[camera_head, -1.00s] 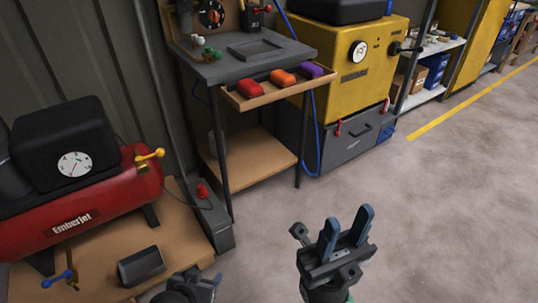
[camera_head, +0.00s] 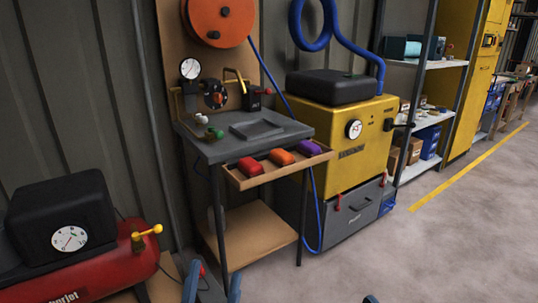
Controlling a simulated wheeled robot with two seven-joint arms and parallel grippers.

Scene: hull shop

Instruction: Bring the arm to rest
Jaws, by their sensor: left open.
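My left gripper (camera_head: 214,281) shows at the bottom edge, left of the middle. Only its two blue fingertips are in view, apart from each other, with nothing seen between them. They appear in front of the foot of the workbench. A small blue tip of my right gripper (camera_head: 371,299) just shows at the bottom edge, further right. The rest of it is cut off, so its opening cannot be told.
A grey-topped workbench (camera_head: 215,147) has an open drawer (camera_head: 240,183) with red, orange and purple items. A red compressor (camera_head: 85,280) stands at the lower left. A yellow machine (camera_head: 352,170) and shelves (camera_head: 428,120) stand behind. The floor at right is clear.

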